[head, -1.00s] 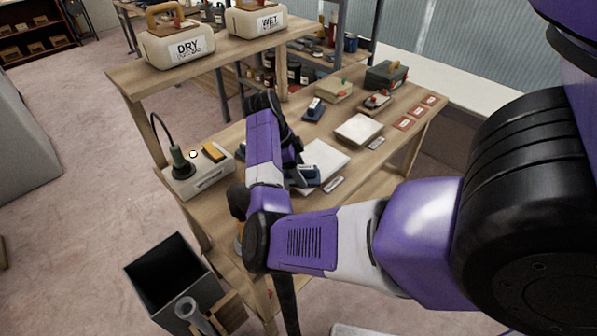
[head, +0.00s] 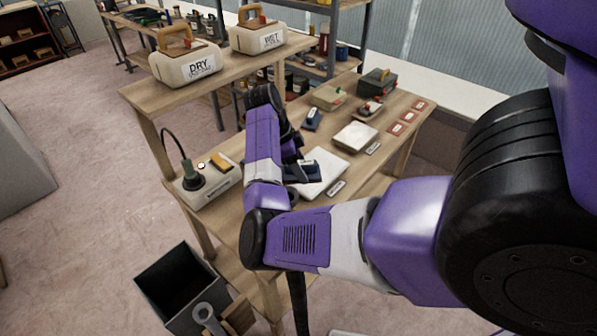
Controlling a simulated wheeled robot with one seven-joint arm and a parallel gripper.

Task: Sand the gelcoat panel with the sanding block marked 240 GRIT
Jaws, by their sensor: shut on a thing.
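My gripper (head: 291,168) is at the middle of the workbench, mostly hidden behind my own forearm. It is shut on a dark blue sanding block (head: 308,170). Any grit marking on this block cannot be read. The block is at the left part of a flat white panel (head: 328,162), over or on it; I cannot tell if they touch. A second blue block (head: 312,119) stands farther back on the bench. A thicker white slab (head: 355,137) lies to the right of the panel.
The workbench (head: 385,150) also holds a beige block (head: 328,97), a dark toolbox (head: 377,82) and red cards (head: 408,116). A grey unit with a cable (head: 207,185) stands at left. DRY (head: 187,66) and WET (head: 257,38) containers sit on the raised shelf. A black bin (head: 180,285) is below.

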